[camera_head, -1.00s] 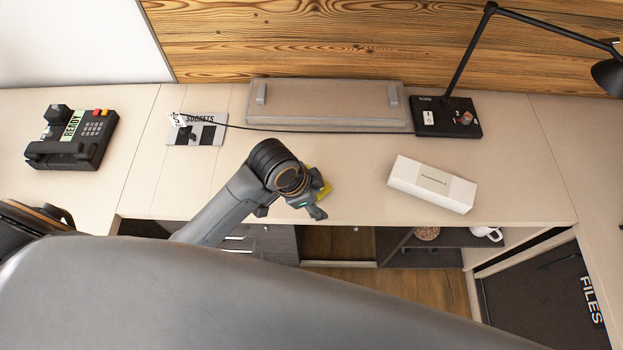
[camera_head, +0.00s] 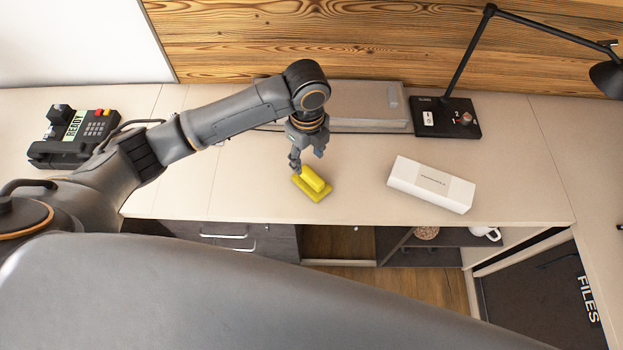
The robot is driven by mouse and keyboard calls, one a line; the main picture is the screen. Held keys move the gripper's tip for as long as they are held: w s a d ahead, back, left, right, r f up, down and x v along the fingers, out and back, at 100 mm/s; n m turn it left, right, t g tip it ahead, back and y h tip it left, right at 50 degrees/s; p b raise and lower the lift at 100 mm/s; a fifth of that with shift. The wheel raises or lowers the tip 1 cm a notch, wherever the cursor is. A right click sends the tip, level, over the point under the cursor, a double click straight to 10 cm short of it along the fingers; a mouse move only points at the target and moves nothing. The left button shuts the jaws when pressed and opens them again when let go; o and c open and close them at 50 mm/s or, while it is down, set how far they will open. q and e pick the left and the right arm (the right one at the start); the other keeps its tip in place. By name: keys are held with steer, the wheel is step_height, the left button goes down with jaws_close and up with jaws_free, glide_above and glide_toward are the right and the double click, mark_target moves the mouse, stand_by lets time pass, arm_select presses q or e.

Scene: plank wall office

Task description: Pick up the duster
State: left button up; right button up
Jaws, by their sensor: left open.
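The yellow duster (camera_head: 314,184) lies on the beige desk, a little in from its front edge. My left gripper (camera_head: 306,160) points down just above and behind the duster, at its upper left end. It is open, with no object between its fingers. From this angle I cannot tell whether a fingertip touches the duster. My right gripper is not in view.
A white box (camera_head: 431,184) lies to the right on the desk (camera_head: 240,190). A grey case (camera_head: 368,103) stands behind my left gripper. A black lamp (camera_head: 445,117) stands at the back right, and a black phone (camera_head: 72,138) at the far left. The desk between duster and box is clear.

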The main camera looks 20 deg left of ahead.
mark_target(307, 172)
arm_select(q)
step_height(307, 172, down, 3)
steer(key=shift+f, duration=0.1)
steer(key=shift+w+a+f+p, duration=0.1)
steer(key=shift+f+p, duration=0.05)
steer(key=shift+f, duration=0.75)
steer(key=shift+w+a+f+p, duration=0.1)
steer(key=shift+w+f+p, duration=0.1)
steer(key=shift+f, duration=0.65)
steer(key=shift+w+f+p, duration=0.1)
steer(key=shift+f+p, duration=0.05)
steer(key=shift+f, duration=0.75)
jaws_close()
